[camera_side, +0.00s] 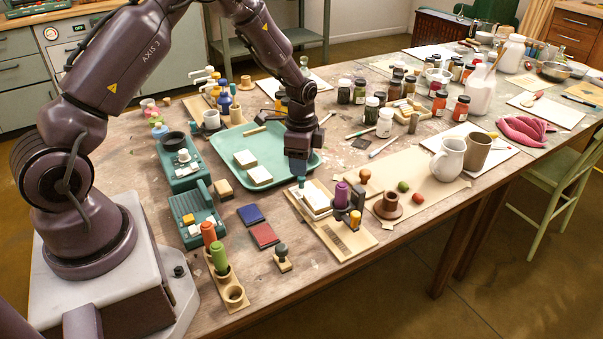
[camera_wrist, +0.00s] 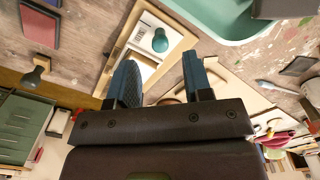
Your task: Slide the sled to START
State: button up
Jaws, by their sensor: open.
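A light wooden board (camera_side: 345,240) lies near the table's front edge, with a white slab (camera_side: 316,204) on it. A small teal knob (camera_wrist: 160,40) stands over the white slab in the wrist view; I take it to be the sled's handle, but the sled's body is hard to make out. My gripper (camera_side: 298,170) is above the board's far end, pointing down. In the wrist view my gripper (camera_wrist: 160,72) has its fingers apart, with the knob ahead of the gap and nothing held. No START label is readable.
A teal tray (camera_side: 222,150) with white blocks lies behind left. Blue (camera_side: 251,215) and red (camera_side: 264,236) pads lie left. A brown spool (camera_side: 387,207) stands right.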

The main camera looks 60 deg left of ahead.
jog(key=shift+f, duration=2)
grip_shut()
jog(key=shift+d, duration=0.1)
